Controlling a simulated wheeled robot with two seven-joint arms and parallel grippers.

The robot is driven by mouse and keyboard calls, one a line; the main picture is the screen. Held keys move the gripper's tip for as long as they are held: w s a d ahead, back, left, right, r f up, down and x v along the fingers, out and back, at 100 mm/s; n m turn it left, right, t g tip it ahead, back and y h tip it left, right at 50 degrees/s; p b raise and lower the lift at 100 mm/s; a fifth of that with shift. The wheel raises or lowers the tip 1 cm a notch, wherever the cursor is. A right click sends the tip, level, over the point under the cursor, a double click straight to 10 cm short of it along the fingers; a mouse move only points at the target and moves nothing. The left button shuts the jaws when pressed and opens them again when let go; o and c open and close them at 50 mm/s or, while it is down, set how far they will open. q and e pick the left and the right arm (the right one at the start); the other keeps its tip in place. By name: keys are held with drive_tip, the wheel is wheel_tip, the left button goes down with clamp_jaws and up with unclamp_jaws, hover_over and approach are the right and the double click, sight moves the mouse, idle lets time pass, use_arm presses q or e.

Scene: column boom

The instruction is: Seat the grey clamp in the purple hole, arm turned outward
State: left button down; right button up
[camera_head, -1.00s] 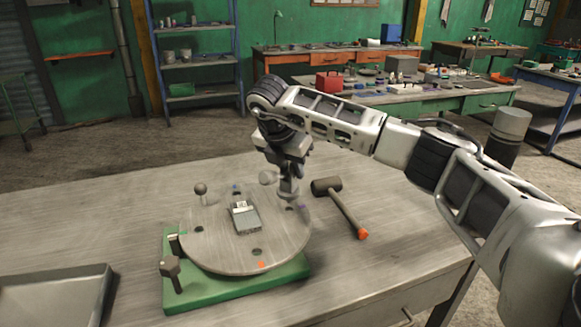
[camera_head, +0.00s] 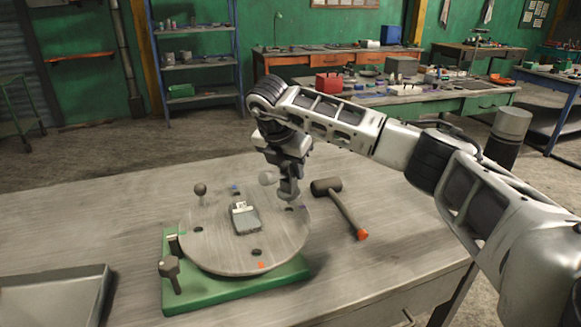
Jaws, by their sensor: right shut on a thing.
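My right gripper (camera_head: 289,172) points down over the back right rim of a round grey disc (camera_head: 205,247). It is shut on the grey clamp (camera_head: 289,188), whose lower end is at the disc by the purple mark (camera_head: 303,206). A light grey ball (camera_head: 267,178) shows just left of the jaws and seems to belong to this clamp. The purple hole is mostly hidden behind the clamp, so I cannot tell how deep the clamp sits. My left gripper is not in view.
The disc sits on a green base (camera_head: 240,292) with a dark knob (camera_head: 171,268). A dark-balled clamp (camera_head: 200,190) stands at its left, and a grey plate (camera_head: 246,220) lies in its middle. A mallet (camera_head: 342,205) lies to the right. A tray (camera_head: 103,285) is at far left.

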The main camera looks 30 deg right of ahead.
sight(290, 185)
drive_tip(key=shift+f+b, duration=0.75)
drive_tip(key=shift+f, duration=0.3)
drive_tip(key=shift+f+b, duration=1.1)
drive_tip(key=shift+f, duration=0.3)
drive_tip(key=o, duration=0.7)
drive_tip(key=shift+r, duration=0.1)
drive_tip(key=shift+r+p, duration=2.4)
drive_tip(key=shift+r, duration=1.45)
